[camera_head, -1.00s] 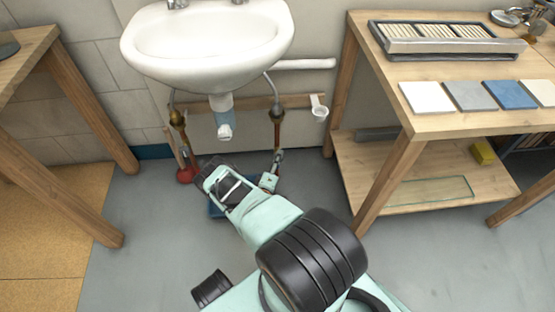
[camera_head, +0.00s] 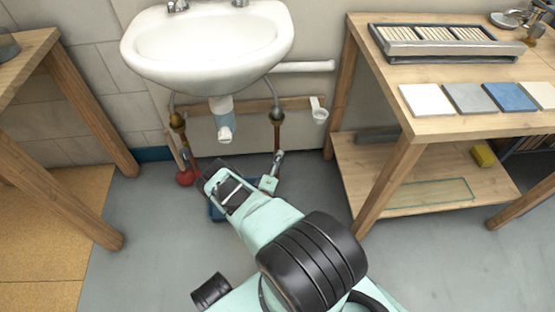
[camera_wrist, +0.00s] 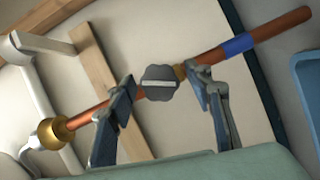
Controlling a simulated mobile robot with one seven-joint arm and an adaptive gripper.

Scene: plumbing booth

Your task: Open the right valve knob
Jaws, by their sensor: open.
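The valve knob (camera_wrist: 160,83) is grey, with a lobed rim and a pale bar across its face. It sits on a copper pipe (camera_wrist: 275,28) in the wrist view. My gripper (camera_wrist: 160,77) is open, with one finger on each side of the knob and visible gaps between. The pipe runs past both fingers. In the head view, my arm reaches down below the sink, close to the right copper pipe (camera_head: 277,132). The knob cannot be made out there.
A white sink (camera_head: 208,45) hangs above, with its drain (camera_head: 223,118) between the two pipes. A wooden board (camera_wrist: 97,75) runs behind the pipe. A red object (camera_head: 185,177) is on the floor at left. Wooden tables stand left and right (camera_head: 440,122).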

